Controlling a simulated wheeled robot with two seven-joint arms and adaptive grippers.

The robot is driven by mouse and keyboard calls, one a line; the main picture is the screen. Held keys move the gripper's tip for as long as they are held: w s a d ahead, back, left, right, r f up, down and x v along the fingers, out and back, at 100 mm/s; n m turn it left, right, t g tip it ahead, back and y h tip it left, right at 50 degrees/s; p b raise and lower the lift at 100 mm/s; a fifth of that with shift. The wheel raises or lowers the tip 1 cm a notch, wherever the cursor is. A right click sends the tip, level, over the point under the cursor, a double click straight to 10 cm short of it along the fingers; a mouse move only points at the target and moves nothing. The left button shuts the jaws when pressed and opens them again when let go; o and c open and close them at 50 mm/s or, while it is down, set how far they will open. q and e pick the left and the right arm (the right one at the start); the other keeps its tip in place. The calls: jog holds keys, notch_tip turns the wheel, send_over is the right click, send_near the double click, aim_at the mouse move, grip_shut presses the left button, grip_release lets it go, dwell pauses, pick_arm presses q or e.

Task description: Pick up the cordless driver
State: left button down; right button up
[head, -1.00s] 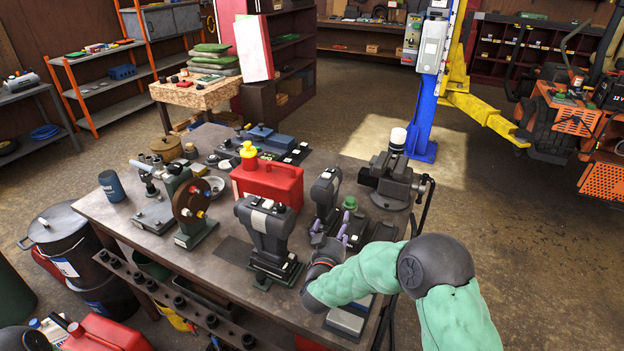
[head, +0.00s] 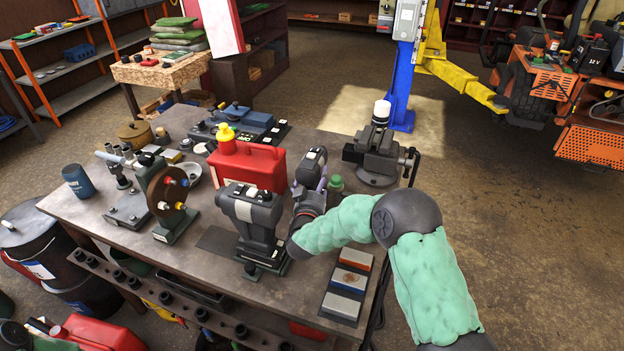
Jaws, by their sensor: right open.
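The cordless driver (head: 313,162), dark grey and upright, stands on the workbench (head: 222,287) between the red can and the vise. My right gripper (head: 310,187) is open at its near side, with lilac fingers at the driver's handle, one to each side. The wrist hides part of the handle and its base, and I cannot tell whether the fingers touch it. A second, larger dark grey tool (head: 252,210) of similar shape stands to the left and nearer. My left gripper is not in view.
A red can (head: 247,167) with a yellow cap stands behind left. A green-capped item (head: 336,184) is close to the right, and a vise (head: 378,155) stands beyond it. A tray of coloured blocks (head: 343,307) lies near the front right edge.

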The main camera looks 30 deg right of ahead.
jog(key=shift+x, duration=1.2)
jog(key=shift+a, duration=0.1)
jog(key=c, duration=1.9)
jog(key=shift+r, duration=0.15)
